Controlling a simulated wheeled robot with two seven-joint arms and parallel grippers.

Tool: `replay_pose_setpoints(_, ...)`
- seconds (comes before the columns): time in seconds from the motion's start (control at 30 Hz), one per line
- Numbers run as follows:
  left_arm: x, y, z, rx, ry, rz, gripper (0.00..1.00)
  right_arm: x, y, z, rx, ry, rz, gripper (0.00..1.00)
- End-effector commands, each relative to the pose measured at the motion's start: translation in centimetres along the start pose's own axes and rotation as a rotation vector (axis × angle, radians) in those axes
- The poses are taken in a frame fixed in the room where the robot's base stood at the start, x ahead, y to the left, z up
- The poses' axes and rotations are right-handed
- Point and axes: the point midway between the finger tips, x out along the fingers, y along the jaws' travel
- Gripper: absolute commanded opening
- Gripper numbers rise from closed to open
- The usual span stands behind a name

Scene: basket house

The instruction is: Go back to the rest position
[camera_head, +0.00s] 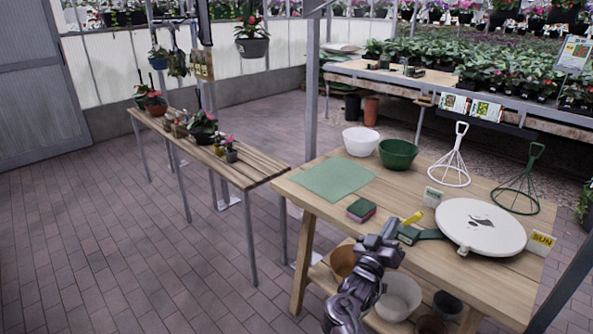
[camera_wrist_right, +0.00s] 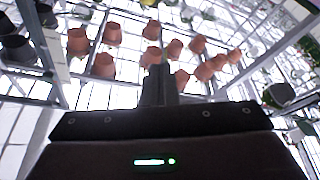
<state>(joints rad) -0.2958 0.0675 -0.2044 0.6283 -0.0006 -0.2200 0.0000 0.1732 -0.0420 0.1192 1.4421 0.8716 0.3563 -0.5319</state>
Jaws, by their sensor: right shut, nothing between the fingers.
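My right gripper (camera_head: 389,228) rises from the bottom of the head view, in front of the near edge of the wooden table (camera_head: 465,272). In the right wrist view its dark fingers (camera_wrist_right: 158,84) are together with nothing between them. It appears apart from the tabletop things. My left gripper is not in view in either picture.
A sponge (camera_head: 361,210), a dark green tool (camera_head: 425,235) and a round white lid-like disc (camera_head: 482,227) lie on the table near my right gripper. Bowls, a green mat (camera_head: 337,180) and wire stands are farther back. Paved floor (camera_head: 130,240) is clear on the left.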

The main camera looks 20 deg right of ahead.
Motion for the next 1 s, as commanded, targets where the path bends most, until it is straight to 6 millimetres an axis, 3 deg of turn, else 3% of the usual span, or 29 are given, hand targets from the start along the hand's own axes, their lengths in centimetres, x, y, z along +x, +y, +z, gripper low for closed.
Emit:
replay_pose_setpoints(0.17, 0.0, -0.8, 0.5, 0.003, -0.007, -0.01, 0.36, -0.5, -0.9, 0.7, -0.004, -0.007, -0.032, 0.0)
replay_pose_setpoints(0.27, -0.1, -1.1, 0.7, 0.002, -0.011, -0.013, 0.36, -2.3, -3.5, 3.0, -0.016, -0.029, -0.133, 0.0)
replay_pose_setpoints(0.37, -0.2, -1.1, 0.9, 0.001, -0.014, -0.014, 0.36, -5.7, -7.4, 7.1, -0.034, -0.079, -0.295, 0.0)
replay_pose_setpoints(0.5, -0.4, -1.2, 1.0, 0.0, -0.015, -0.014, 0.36, -12.5, -12.0, 14.1, -0.066, -0.186, -0.54, 0.0)
replay_pose_setpoints(0.67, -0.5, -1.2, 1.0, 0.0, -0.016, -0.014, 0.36, -21.5, -14.4, 22.2, -0.111, -0.342, -0.785, 0.0)
replay_pose_setpoints(0.83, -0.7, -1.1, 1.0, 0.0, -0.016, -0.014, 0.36, -31.7, -13.5, 30.5, -0.177, -0.534, -1.004, 0.0)
replay_pose_setpoints(1.0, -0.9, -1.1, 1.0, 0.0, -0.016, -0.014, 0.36, -42.0, -9.6, 37.7, -0.254, -0.746, -1.186, 0.0)
